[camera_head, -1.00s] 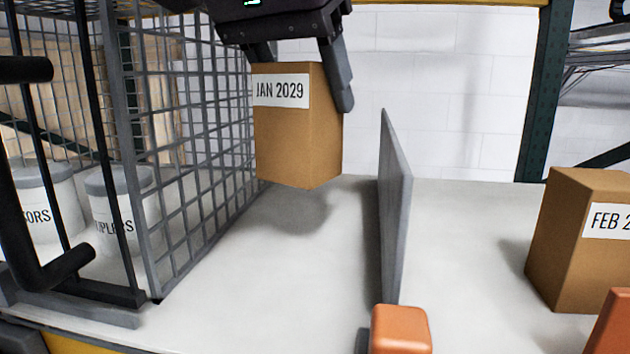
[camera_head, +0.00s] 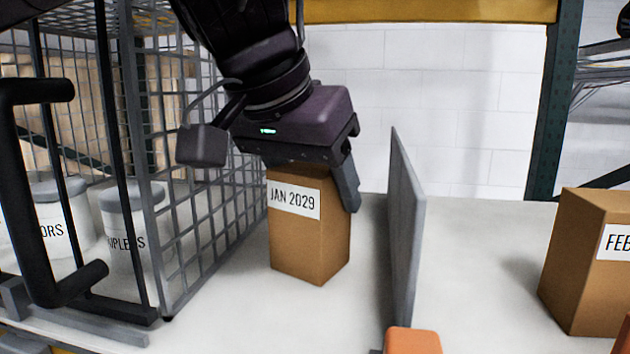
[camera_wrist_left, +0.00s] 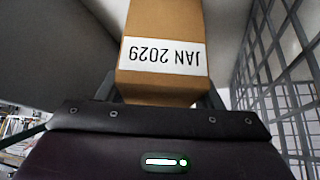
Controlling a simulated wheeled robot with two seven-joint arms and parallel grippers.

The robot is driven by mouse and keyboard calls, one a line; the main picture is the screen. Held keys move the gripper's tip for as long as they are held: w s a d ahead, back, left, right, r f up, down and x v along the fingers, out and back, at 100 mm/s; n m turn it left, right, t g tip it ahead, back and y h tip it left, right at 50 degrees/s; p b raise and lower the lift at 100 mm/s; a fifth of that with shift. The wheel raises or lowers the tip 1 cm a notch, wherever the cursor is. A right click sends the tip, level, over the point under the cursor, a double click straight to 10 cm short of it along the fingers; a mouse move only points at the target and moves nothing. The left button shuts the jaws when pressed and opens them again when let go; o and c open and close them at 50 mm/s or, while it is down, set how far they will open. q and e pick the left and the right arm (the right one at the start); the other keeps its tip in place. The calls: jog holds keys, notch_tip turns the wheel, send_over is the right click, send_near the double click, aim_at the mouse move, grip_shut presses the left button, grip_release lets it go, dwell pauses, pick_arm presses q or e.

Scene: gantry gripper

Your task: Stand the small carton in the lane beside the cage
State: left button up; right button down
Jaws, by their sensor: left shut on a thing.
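The small carton (camera_head: 310,235) is brown with a white JAN 2029 label and is upright in the lane (camera_head: 300,315) between the cage and a grey divider. Its lower end is at or just above the shelf; I cannot tell whether it touches. My left gripper (camera_head: 318,185) is shut on its top from above. The left wrist view shows the carton (camera_wrist_left: 163,75) between the fingers. The wire cage (camera_head: 205,220) stands left of the carton, with a gap at its base. My right gripper is not in view.
The grey upright divider (camera_head: 405,225) bounds the lane on the right, with an orange block (camera_head: 412,341) at its front end. Another brown carton (camera_head: 580,260) stands further right. White lidded tubs (camera_head: 125,235) stand inside the cage. A black handle (camera_head: 35,190) sticks out at the front left.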

pick_arm(q)
jog(key=o, duration=1.2)
jog(key=shift+f, duration=0.1)
jog(key=shift+r, duration=0.3)
jog(key=v, duration=0.7)
jog(key=shift+s, duration=0.2)
jog(key=shift+w, duration=0.1)
